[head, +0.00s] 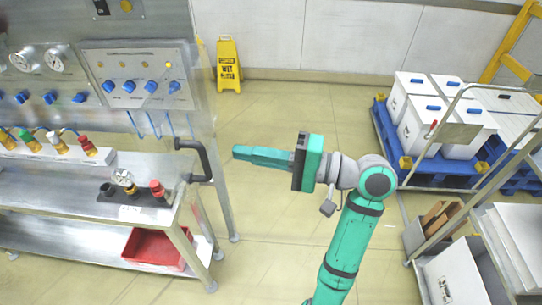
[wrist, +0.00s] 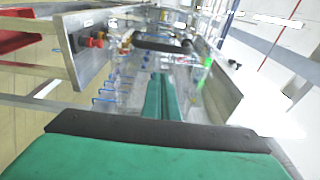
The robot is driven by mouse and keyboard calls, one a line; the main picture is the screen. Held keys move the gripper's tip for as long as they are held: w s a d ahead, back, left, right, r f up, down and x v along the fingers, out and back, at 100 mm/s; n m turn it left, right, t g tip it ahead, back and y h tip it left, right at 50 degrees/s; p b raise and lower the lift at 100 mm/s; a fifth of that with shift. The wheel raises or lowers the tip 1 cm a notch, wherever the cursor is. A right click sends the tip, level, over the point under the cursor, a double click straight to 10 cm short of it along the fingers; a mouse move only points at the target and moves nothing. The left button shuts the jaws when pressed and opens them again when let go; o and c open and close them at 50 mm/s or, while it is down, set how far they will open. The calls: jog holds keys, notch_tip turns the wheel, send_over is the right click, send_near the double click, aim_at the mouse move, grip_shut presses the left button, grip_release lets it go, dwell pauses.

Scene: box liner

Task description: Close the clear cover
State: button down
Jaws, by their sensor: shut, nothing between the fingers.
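What appears to be the clear cover (head: 203,95) stands at the right end of the steel workstation in the head view. It is see-through, so its edges and how far it is open are hard to tell. A black bent handle (head: 207,160) sticks out at its lower part; the handle also shows in the wrist view (wrist: 160,45), ahead of the fingertips. My gripper (head: 236,152) is shut and empty, with its teal fingers pointing left at the handle. In the head view the fingertips are a little right of the handle, apparently apart from it. The fingers show in the wrist view (wrist: 161,78).
The workstation shelf (head: 75,185) holds gauges and colored valves, below a panel with blue knobs (head: 140,87). A red bin (head: 155,248) sits lower. A yellow wet-floor sign (head: 228,65) stands behind. White boxes (head: 420,115) on a blue pallet stand right.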

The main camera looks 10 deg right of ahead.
jog(key=a, duration=0.2)
jog(key=s+a, duration=0.1)
jog(key=a, duration=0.1)
jog(key=shift+a, duration=0.2)
jog(key=shift+w, duration=0.15)
